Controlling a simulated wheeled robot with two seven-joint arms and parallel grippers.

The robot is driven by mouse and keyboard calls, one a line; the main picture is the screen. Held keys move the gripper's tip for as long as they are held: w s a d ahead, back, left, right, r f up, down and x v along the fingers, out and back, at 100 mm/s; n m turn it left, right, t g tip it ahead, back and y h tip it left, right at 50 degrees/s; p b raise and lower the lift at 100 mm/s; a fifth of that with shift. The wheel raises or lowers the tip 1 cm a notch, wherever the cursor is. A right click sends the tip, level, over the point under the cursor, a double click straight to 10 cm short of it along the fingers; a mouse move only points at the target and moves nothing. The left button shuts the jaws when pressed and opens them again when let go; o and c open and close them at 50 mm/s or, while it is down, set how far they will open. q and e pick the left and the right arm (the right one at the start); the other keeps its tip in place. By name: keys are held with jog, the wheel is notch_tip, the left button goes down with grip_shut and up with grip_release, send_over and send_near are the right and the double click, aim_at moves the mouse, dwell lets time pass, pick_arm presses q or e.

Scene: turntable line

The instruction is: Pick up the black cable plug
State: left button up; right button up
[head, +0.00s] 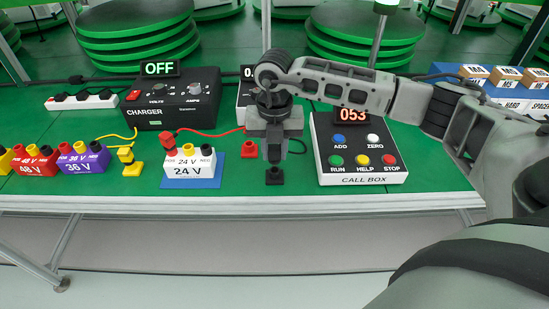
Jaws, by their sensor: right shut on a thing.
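My right gripper (275,154) reaches down over the front of the green table and is shut on the black cable plug, which is mostly hidden between the fingers. A dark cable (298,146) shows just right of the fingers. A small black holder (275,176) stands on the table directly below the gripper; whether the plug still touches it is hard to tell. My left gripper is not in view.
Left of the gripper is the white 24 V box (190,170) with a red plug (167,139) at its POS side. A yellow plug (125,155) stands further left. The call box (361,179) is close on the right. The charger (172,115), reading OFF, stands behind.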

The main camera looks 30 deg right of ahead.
jog(key=s+a+r+b, duration=0.1)
jog(key=s+a+r, duration=0.6)
jog(key=s, duration=0.5)
notch_tip(320, 180, up, 3)
jog(key=shift+f, duration=0.1)
jog(key=shift+c, duration=0.4)
jog(key=shift+s, duration=0.1)
jog(key=shift+c, duration=0.3)
jog(key=shift+f, duration=0.1)
